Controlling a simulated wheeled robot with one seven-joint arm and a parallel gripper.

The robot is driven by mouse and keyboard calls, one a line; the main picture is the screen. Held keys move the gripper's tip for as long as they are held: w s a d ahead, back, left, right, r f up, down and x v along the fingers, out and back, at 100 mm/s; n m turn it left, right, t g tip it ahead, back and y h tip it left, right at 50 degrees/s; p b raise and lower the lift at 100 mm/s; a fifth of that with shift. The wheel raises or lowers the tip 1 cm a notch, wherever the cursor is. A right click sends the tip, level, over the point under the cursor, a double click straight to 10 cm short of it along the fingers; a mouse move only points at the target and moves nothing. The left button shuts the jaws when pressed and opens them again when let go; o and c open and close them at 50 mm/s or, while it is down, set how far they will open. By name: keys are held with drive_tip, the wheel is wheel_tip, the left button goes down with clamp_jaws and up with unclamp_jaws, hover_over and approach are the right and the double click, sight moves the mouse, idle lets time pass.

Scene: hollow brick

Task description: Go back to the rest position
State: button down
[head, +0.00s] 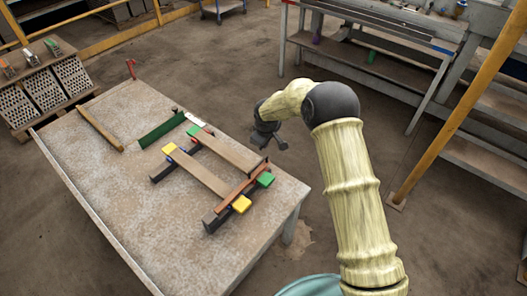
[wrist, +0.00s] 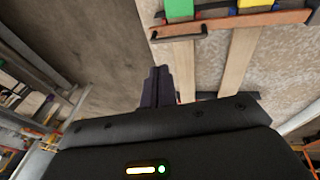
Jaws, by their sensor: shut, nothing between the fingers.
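My gripper (head: 282,144) hangs at the end of my arm, just off the right edge of the table (head: 120,200) in the head view. It is beside the wooden frame on the table and apart from it. In the wrist view its dark fingers (wrist: 160,72) are together with nothing between them. The frame has two light planks (head: 200,172) lying across dark bars, with yellow and green blocks at the corners. A reddish-brown strip (head: 238,189) lies along its near end. The planks also show in the wrist view (wrist: 236,62).
A green bar (head: 161,131) and a wooden stick (head: 100,129) lie on the table's far part. Hollow bricks (head: 73,76) stand at the far left. A grey workbench (head: 385,75) and a yellow post (head: 455,110) stand at the right. Bare floor lies between table and bench.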

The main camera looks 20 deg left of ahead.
wheel_tip(320, 180, up, 2)
drive_tip(key=shift+d, duration=0.1)
idle(0.4)
drive_tip(key=s+d+r+m+h+p, duration=0.1)
drive_tip(key=s+d+r+m, duration=0.2)
drive_tip(key=s+d+r, duration=0.5)
drive_tip(key=s+d+r+m+p, duration=0.15)
drive_tip(key=d+r+m, duration=0.3)
drive_tip(key=d, duration=0.85)
drive_tip(key=s+d+r+m, duration=0.2)
drive_tip(key=s+d, duration=0.3)
drive_tip(key=s, duration=0.4)
drive_tip(key=s+d+r+m, duration=0.2)
drive_tip(key=s+d+m, duration=0.2)
drive_tip(key=s, duration=0.5)
drive_tip(key=shift+d+g, duration=0.4)
drive_tip(key=shift+d, duration=0.65)
